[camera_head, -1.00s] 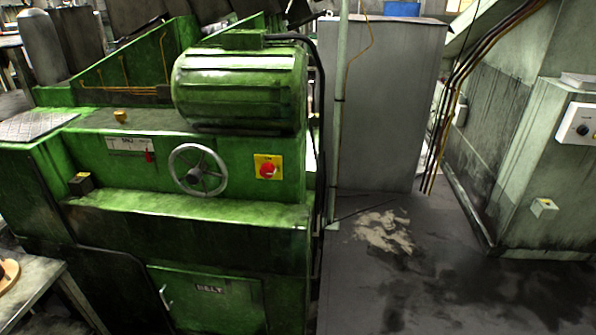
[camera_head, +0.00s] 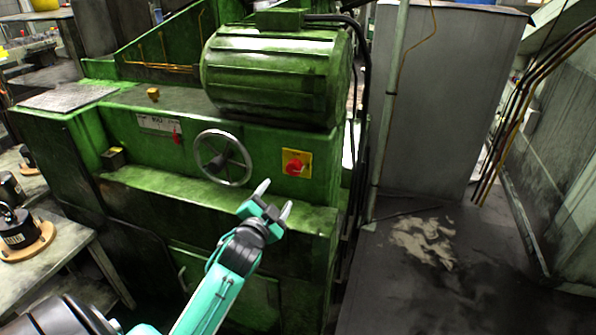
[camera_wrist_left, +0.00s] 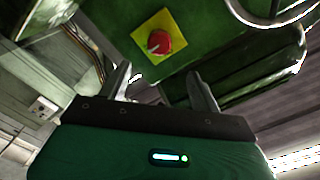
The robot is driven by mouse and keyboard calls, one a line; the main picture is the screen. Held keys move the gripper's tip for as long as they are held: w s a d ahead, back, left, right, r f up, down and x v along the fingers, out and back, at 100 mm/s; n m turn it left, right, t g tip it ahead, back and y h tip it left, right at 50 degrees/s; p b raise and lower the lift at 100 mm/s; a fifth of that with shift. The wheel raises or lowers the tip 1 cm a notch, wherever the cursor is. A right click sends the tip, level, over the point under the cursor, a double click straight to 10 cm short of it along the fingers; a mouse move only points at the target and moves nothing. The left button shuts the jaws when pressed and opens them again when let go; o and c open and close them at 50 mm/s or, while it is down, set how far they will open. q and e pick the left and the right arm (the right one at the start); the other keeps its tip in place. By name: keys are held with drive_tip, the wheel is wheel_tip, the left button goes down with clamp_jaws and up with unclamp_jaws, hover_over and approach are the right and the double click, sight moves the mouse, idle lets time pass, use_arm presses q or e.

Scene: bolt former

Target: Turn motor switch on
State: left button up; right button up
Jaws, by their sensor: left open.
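The motor switch (camera_head: 294,167) is a red rotary knob on a yellow square plate, on the front of the green machine (camera_head: 115,142). It also shows in the left wrist view (camera_wrist_left: 159,42), beyond the fingertips. My left gripper (camera_head: 275,200) is open and empty, below and a little left of the switch in the head view, apart from it. Its two fingers also show in the left wrist view (camera_wrist_left: 162,85). My right gripper is not in view.
A silver handwheel (camera_head: 223,158) sticks out left of the switch. A green motor (camera_head: 275,75) sits on top of the machine. A vertical pipe (camera_head: 388,110) and grey cabinet (camera_head: 445,95) stand to the right. The dark floor (camera_head: 470,290) at right is open.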

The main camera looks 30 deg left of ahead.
sight(292, 171)
use_arm(q)
drive_tip(key=p+x, duration=0.1)
drive_tip(key=x, duration=0.9)
drive_tip(key=shift+w+p, duration=0.35)
drive_tip(key=shift+w, duration=0.05)
drive_tip(key=shift+x, duration=0.75)
drive_tip(key=shift+w, duration=0.1)
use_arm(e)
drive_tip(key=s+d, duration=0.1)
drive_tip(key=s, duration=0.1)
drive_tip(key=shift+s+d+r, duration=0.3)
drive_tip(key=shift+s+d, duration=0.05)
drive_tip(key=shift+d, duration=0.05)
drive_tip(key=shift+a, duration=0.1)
use_arm(q)
drive_tip(key=shift+c, duration=1.3)
drive_tip(key=c, duration=0.7)
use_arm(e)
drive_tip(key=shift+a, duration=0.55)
